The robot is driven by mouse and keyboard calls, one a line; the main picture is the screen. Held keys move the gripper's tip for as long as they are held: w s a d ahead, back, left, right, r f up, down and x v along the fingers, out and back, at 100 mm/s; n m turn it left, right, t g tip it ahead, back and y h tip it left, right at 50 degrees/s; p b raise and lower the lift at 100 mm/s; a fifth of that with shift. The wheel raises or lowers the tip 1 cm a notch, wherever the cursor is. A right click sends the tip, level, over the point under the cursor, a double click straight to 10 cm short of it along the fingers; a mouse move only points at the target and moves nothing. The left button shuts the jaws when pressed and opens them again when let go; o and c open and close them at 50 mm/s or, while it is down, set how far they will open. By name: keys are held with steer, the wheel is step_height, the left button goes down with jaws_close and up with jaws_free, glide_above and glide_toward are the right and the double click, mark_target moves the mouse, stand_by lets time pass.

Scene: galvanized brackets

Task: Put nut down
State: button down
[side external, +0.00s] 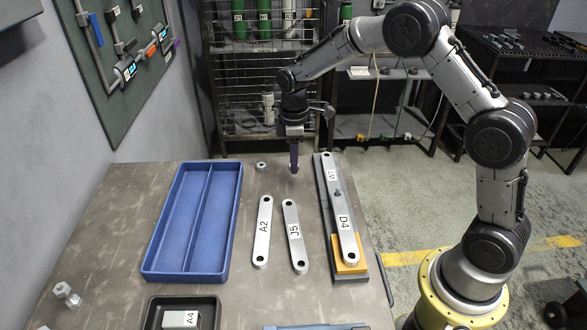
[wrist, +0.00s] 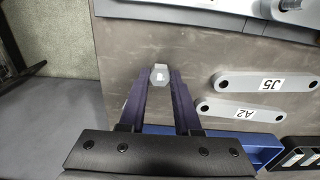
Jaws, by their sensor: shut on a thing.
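My gripper (side external: 294,170) points straight down at the far edge of the table, between the blue tray and the long dark bar. In the wrist view my gripper (wrist: 160,78) has its two dark fingers closed on a small grey nut (wrist: 160,74) at their tips. The fingertips are low, close to the tabletop; I cannot tell whether the held nut touches it. In the side view the fingers mostly hide the held nut. Another grey nut (side external: 262,166) rests on the table just left of my gripper.
The blue two-channel tray (side external: 147,262) lies left. Flat links A2 (side external: 263,232) and J5 (side external: 295,236) lie in front of my gripper. Right of it, links marked W7 and D4 (side external: 343,222) are joined on a dark bar (side external: 361,276). A black tray (side external: 213,318) is in front.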

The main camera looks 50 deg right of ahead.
mark_target(293, 179)
steer(key=shift+f, duration=1.6)
steer(key=shift+f, duration=0.15)
steer(key=c, duration=0.6)
jaws_free()
